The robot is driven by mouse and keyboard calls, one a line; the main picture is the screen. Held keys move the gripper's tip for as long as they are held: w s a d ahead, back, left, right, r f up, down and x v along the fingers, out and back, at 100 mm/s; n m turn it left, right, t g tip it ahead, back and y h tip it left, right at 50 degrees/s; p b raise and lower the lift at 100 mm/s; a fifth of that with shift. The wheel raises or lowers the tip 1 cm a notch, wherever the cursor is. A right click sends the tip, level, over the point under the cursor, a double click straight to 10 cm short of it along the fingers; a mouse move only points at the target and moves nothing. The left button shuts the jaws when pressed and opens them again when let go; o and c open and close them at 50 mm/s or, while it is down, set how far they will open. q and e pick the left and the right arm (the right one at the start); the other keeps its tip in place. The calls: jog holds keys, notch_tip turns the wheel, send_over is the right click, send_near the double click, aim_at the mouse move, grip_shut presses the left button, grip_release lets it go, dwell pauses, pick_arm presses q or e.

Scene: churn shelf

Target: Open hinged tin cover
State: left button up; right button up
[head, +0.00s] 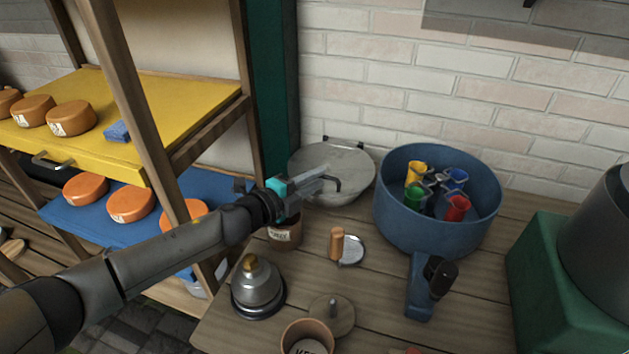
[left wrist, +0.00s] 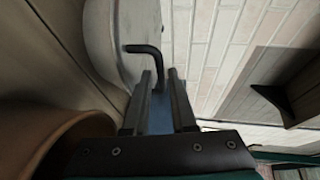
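A round grey tin cover (head: 345,165) sits at the back of the bench by the brick wall, with a dark hinge bracket at its rear edge. Its pale face also shows in the left wrist view (left wrist: 108,42). A black bent handle (left wrist: 147,49) stands out from the cover, beside my fingertips. My left gripper (head: 325,183) reaches over the front of the cover; its two fingers (left wrist: 160,78) are apart, with nothing clearly held. I cannot tell whether the fingers touch the handle. The tin's body is mostly hidden. My right gripper is not in view.
A blue tub (head: 425,232) with coloured cups stands right of the cover. A brown labelled pot (head: 287,236) is under my left wrist. A grey bell-shaped object (head: 258,287) and a wooden-handled disc (head: 350,250) stand in front. A shelf post (head: 118,90) rises at left.

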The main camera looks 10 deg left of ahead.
pick_arm(q)
grip_shut()
jog(key=shift+f, duration=0.1)
dwell(1.4)
